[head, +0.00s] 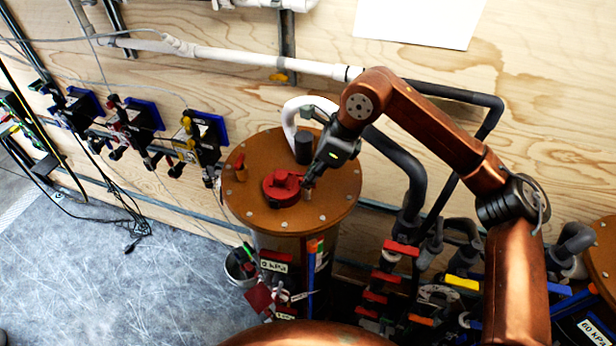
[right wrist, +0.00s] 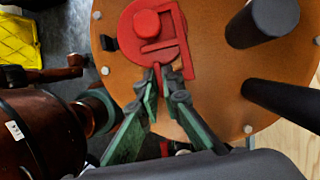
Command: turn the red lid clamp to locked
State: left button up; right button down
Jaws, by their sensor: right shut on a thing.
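The red lid clamp (head: 281,188) sits on top of the round orange-brown lid (head: 258,146) of the tall filter vessel. In the right wrist view the clamp (right wrist: 146,24) is a red disc with a raised knob and a frame-shaped handle part at its right. My right gripper (head: 308,184) reaches down to the clamp's right side. In the wrist view its fingertips (right wrist: 167,74) are closed together on the lower edge of the clamp's handle part. The fingertips partly hide that edge. I cannot read a lock mark. My left gripper is not in view.
A black cylinder (head: 304,147) and a white hose stand behind the clamp on the lid. A small red-orange lever (head: 240,166) is at the lid's left. Valves with coloured handles (head: 401,248) crowd the right. The floor (head: 130,290) at left is mostly clear.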

jog(key=c, duration=2.1)
grip_release()
jog(key=v, duration=1.2)
